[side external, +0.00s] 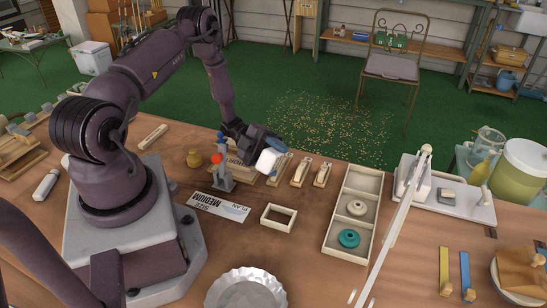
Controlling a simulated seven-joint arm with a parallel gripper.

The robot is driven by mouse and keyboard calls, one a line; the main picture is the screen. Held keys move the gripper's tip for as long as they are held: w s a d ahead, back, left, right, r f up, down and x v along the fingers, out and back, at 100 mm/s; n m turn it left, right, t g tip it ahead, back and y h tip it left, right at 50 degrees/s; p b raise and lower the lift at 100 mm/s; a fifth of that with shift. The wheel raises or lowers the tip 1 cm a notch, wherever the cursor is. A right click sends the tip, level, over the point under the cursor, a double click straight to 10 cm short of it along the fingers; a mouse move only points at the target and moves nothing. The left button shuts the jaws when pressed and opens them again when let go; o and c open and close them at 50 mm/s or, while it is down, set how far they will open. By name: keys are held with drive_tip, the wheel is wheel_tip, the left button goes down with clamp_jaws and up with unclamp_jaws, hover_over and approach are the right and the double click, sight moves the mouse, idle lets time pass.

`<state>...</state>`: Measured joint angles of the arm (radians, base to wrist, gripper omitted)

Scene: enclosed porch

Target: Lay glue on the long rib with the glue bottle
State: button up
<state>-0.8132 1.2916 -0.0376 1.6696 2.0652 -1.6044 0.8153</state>
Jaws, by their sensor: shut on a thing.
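My gripper (263,146) is above the middle of the workbench, at its far edge. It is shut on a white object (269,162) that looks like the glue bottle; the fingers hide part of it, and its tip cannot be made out. A long pale strip (396,222) slants from a white fixture toward the front edge at right, well apart from my gripper. I cannot tell for certain whether this strip is the long rib.
A grey holder with red and blue tops (222,178) stands left of my gripper. Wooden clamps or planes (301,171) lie right of it. A divided tray (336,238), small wooden frame (266,222), plan sheet (218,207) and metal bowl (246,290) occupy the bench.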

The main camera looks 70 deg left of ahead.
drive_tip(key=shift+r, duration=3.85)
drive_tip(key=shift+w+a+r+m+y, duration=0.15)
drive_tip(key=shift+r+m+y, duration=0.15)
drive_tip(key=shift+m, duration=0.3)
drive_tip(key=s+d+r+m+g+y, duration=0.1)
drive_tip(key=r+m, duration=0.3)
drive_tip(key=m, duration=0.8)
drive_tip(key=s+d+r+m+g+y, duration=0.1)
drive_tip(key=s+d+r+m+y, duration=0.1)
drive_tip(key=m, duration=1)
wheel_tip(320, 180, up, 3)
drive_tip(key=shift+s+d+f, duration=0.15)
drive_tip(key=shift+s+d, duration=0.4)
